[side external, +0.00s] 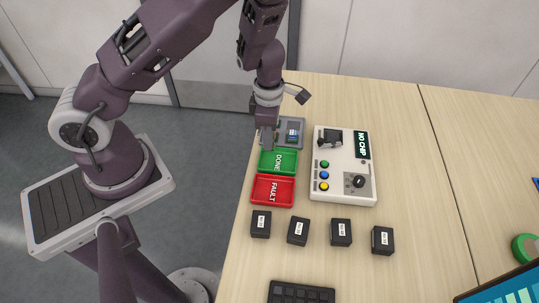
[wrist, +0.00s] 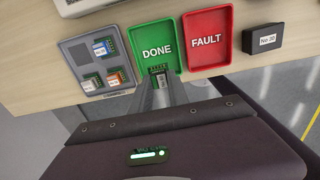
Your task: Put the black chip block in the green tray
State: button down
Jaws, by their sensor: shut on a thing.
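My gripper (side external: 267,143) is shut on a small chip block; it shows in the wrist view (wrist: 160,84) at the near edge of the green tray. The held chip block (wrist: 159,69) looks dark, with a pale label and a green board edge; the fingers hide part of it. The green tray (side external: 278,162), marked DONE, lies under and beside the fingertips; it also shows in the wrist view (wrist: 154,32). I cannot tell whether the block touches the tray floor. In the side view the held block is hidden behind the fingers.
A grey tray (wrist: 73,72) holds blue, white and orange chip blocks. The red FAULT tray (side external: 273,190) adjoins the green one. A tester (side external: 342,185) reading NO CHIP stands right. Several black labelled boxes (side external: 298,231) line the front.

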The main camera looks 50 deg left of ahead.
notch_tip(320, 180, down, 6)
jog(key=shift+f, duration=0.1)
jog(key=c, duration=1.3)
grip_release()
jog(key=shift+o, duration=0.2)
